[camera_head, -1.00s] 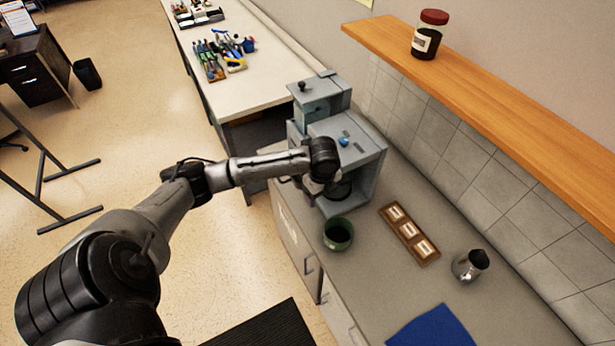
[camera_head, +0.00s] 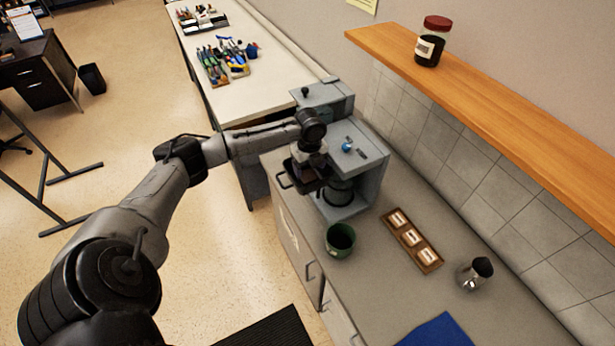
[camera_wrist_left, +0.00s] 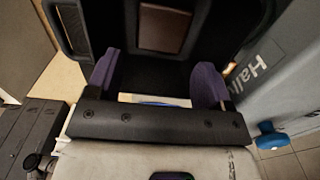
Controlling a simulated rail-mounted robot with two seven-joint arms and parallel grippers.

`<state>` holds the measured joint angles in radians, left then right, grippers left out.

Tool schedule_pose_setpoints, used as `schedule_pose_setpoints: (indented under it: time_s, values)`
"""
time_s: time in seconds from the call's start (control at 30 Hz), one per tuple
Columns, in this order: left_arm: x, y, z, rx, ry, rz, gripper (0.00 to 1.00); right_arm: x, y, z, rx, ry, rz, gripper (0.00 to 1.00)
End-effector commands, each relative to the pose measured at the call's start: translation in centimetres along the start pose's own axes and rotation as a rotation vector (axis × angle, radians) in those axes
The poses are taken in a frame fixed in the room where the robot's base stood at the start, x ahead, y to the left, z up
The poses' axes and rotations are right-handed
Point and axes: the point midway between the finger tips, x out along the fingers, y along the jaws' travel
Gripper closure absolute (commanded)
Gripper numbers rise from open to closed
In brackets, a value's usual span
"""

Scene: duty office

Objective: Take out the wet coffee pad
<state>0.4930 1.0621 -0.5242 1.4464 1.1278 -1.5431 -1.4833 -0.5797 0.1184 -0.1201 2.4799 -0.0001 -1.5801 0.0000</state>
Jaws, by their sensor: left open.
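The grey coffee machine (camera_head: 374,171) stands on the counter. A black, handled holder (camera_head: 288,180) sticks out at its front left, under my left gripper (camera_head: 308,171). In the left wrist view the holder shows as a dark recess with a flat brown square (camera_wrist_left: 164,28), apparently the coffee pad. My left gripper has purple fingertips (camera_wrist_left: 157,80), spread wide with nothing between them. It is over the near part of the holder; the brown square lies beyond the tips. I cannot tell whether the tips touch the holder. My right gripper is not in view.
A green cup-like bin (camera_head: 340,240) stands in front of the machine. A wooden tray (camera_head: 433,266) with white packets, a metal pot (camera_head: 474,273) and a blue cloth (camera_head: 437,331) are on the counter. A shelf with a jar (camera_head: 431,42) overhangs at right.

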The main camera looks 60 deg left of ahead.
Motion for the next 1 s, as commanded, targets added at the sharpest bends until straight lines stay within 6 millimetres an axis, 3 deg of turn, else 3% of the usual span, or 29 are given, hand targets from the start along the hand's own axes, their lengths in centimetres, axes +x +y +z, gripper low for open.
schedule_pose_setpoints:
  time_s: [0.17, 0.53, 0.87, 1.0]
  values:
    - [0.7, 0.0, 0.0, 0.0, 0.001, 0.0, 0.26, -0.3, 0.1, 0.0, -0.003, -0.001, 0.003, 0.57]
    - [5.0, 0.0, 0.1, 0.0, 0.0, 0.0, 0.26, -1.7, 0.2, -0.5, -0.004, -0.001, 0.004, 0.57]
    - [5.6, 0.0, 0.2, 0.0, -0.001, -0.001, 0.26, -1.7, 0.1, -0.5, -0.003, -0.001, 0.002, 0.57]
    - [5.6, 0.0, 0.2, 0.0, -0.001, -0.001, 0.37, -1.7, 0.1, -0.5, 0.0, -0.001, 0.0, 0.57]
